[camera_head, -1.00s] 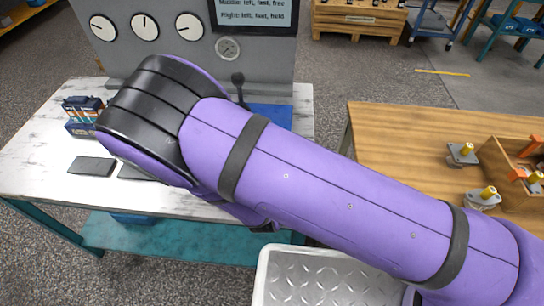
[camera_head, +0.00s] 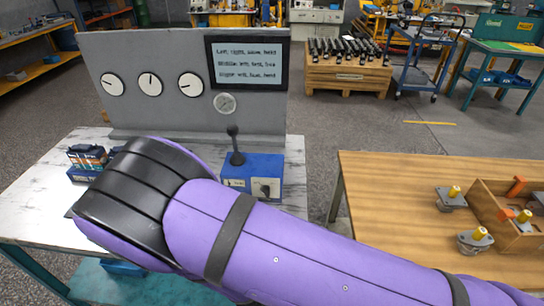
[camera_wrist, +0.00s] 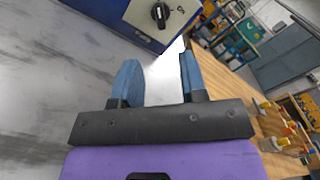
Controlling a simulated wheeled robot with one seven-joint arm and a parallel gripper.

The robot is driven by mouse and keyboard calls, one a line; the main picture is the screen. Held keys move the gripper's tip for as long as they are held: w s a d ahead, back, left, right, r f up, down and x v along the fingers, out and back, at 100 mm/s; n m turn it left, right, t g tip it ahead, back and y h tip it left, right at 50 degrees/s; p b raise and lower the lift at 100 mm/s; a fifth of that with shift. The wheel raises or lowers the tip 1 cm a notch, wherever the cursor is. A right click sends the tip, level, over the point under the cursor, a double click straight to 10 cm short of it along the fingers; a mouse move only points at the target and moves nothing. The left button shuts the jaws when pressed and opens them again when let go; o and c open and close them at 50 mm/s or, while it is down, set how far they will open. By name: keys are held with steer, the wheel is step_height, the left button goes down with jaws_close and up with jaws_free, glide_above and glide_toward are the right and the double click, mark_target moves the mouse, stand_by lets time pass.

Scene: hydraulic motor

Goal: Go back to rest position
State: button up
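My gripper (camera_wrist: 160,82) shows in the wrist view with its two blue fingers apart and nothing between them. It is over the white worktable (camera_wrist: 50,100), just short of the blue control box (camera_wrist: 145,22) with its black knob (camera_wrist: 160,12). In the head view my purple arm crosses the lower middle and hides the gripper. The blue control box there (camera_head: 236,183) stands on the white table (camera_head: 35,205), with a black lever (camera_head: 235,150) upright on it.
A grey panel (camera_head: 130,50) with dials and a screen (camera_head: 248,63) stands behind the box. Small blue-based parts (camera_head: 88,160) sit at the table's left. A wooden table (camera_head: 385,190) at right holds motor parts (camera_head: 452,197) and a wooden crate (camera_head: 490,205). A floor gap separates the tables.

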steer(key=w+d+r+m+g+h, duration=0.2)
steer(key=w+d+r+m+h, duration=0.1)
steer(key=d+r+m+h, duration=0.3)
steer(key=w+d+r+m+g+h, duration=0.2)
steer(key=w+d+r+m+h, duration=0.15)
steer(key=d+r+m, duration=0.45)
steer(key=s+d+r+m+g+h, duration=0.2)
steer(key=d+r+m+g, duration=0.75)
steer(key=d+r, duration=0.2)
steer(key=s+d+r+m+g+y, duration=0.4)
steer(key=s+d+r+m+y, duration=0.2)
steer(key=s+d+r+m, duration=0.45)
steer(key=s+d+r+m+t+y, duration=0.1)
steer(key=s+r+m+t+y, duration=0.3)
steer(key=s+r+m, duration=0.4)
steer(key=shift+s+d+m+t+y, duration=0.5)
steer(key=shift+s+m, duration=0.4)
steer(key=shift+m, duration=0.8)
steer(key=shift+a+r, duration=0.1)
